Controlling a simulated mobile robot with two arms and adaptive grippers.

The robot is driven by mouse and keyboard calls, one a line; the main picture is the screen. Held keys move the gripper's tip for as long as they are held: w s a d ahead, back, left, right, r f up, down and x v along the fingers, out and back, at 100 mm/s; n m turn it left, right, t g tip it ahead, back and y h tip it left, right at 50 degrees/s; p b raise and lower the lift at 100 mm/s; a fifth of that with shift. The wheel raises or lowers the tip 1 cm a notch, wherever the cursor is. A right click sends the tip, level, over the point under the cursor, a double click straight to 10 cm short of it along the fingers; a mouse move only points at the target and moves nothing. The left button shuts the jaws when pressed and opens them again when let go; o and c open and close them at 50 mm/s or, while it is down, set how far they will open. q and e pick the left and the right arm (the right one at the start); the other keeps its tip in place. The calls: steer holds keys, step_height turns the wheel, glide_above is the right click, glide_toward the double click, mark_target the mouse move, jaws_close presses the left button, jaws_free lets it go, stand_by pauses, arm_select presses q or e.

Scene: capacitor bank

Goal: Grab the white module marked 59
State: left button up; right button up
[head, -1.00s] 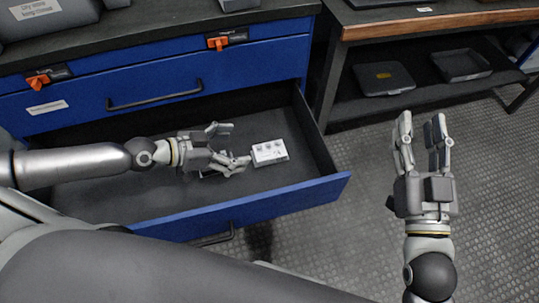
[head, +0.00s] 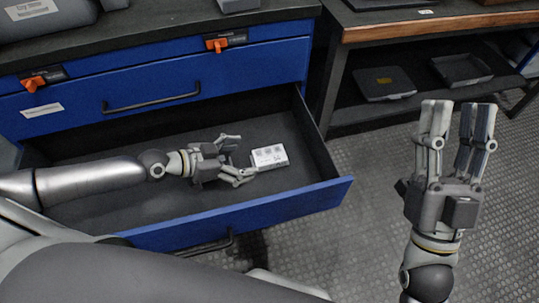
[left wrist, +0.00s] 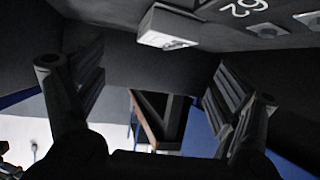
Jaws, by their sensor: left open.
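The white module (head: 270,157) lies flat on the floor of the open drawer, near its right end. It has several small squares on top and a mark too small to read surely. My left gripper (head: 246,155) is open inside the drawer, just left of the module, its fingers pointing toward it. A white block, apparently the module (left wrist: 168,38), shows ahead between the spread fingers in the left wrist view, with inverted-looking digits on a darker face to its right. My right gripper (head: 457,112) is open and empty, raised over the floor at the right.
The blue drawer front (head: 240,211) is nearest me, and its dark right wall (head: 318,150) stands just beyond the module. A cabinet with a closed blue drawer (head: 150,85) is behind. A shelf at the right holds a dark tray (head: 462,68) and a flat case (head: 385,80).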

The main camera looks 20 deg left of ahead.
mark_target(268, 155)
arm_select(q)
steer(key=shift+p+x, duration=0.3)
steer(key=shift+x, duration=1.4)
steer(key=x, duration=0.4)
steer(key=shift+w+a, duration=0.15)
steer(key=shift+a, duration=0.1)
steer(key=shift+w+d+f, duration=0.3)
steer(key=shift+w+d, duration=0.1)
arm_select(e)
steer(key=shift+w+f+g+h, duration=0.3)
steer(key=shift+w+f+g, duration=0.1)
steer(key=shift+w+f, duration=0.2)
arm_select(q)
steer(key=c, duration=1.5)
steer(key=shift+r, duration=0.1)
arm_select(e)
steer(key=shift+w+a, duration=0.1)
